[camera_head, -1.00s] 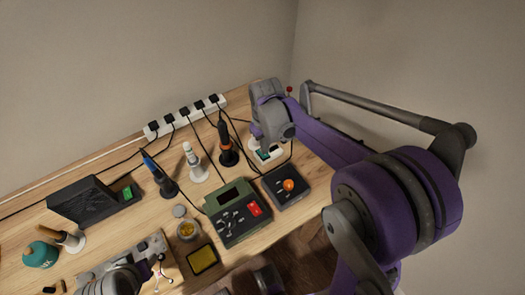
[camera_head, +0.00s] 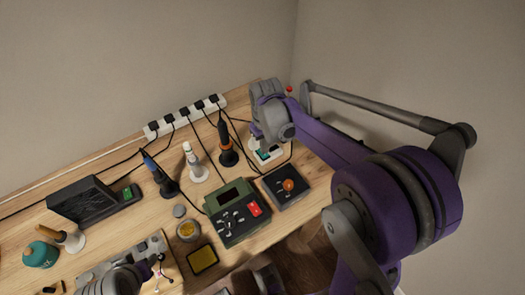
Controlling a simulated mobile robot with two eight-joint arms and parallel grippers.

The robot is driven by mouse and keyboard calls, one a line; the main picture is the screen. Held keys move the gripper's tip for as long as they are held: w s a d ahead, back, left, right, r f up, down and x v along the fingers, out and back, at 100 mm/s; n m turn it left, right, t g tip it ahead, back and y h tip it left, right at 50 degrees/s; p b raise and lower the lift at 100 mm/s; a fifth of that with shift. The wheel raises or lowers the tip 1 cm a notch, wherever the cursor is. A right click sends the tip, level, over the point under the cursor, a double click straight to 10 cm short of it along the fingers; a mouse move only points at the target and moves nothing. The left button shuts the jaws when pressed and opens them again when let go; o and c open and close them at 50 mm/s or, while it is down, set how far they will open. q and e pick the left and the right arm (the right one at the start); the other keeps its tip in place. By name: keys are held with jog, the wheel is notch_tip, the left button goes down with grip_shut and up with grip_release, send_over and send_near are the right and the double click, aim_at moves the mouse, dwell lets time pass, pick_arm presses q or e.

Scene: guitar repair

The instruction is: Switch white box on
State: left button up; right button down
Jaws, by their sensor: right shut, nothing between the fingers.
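The white box (camera_head: 268,153) stands at the right back of the wooden workbench, with a small green patch on it. My right gripper (camera_head: 264,140) is over it, pointing down. The gripper and wrist hide most of the box, its fingertips and any switch, so I cannot tell whether they touch. The right gripper is shut with nothing in it. My left arm (camera_head: 122,279) shows at the bottom left over a grey metal part; its fingertips cannot be made out.
A green station with a red switch (camera_head: 255,209) and a dark box with an orange knob (camera_head: 288,185) stand in front of the white box. Soldering irons stand to its left. A white power strip (camera_head: 185,116) with black cables runs along the wall.

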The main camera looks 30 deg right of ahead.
pick_arm(q)
jog(key=shift+s+f+b, duration=0.1)
jog(key=shift+f+b, duration=0.55)
jog(key=shift+f, duration=0.05)
pick_arm(e)
jog(key=shift+f, duration=0.85)
pick_arm(q)
jog(key=shift+r, duration=0.1)
pick_arm(e)
jog(key=shift+r, duration=0.1)
jog(key=shift+r+p, duration=2.45)
jog(key=shift+r, duration=1)
pick_arm(q)
jog(key=r, duration=0.2)
jog(key=w+r, duration=0.1)
jog(key=r, duration=0.2)
pick_arm(e)
jog(key=shift+s, duration=0.1)
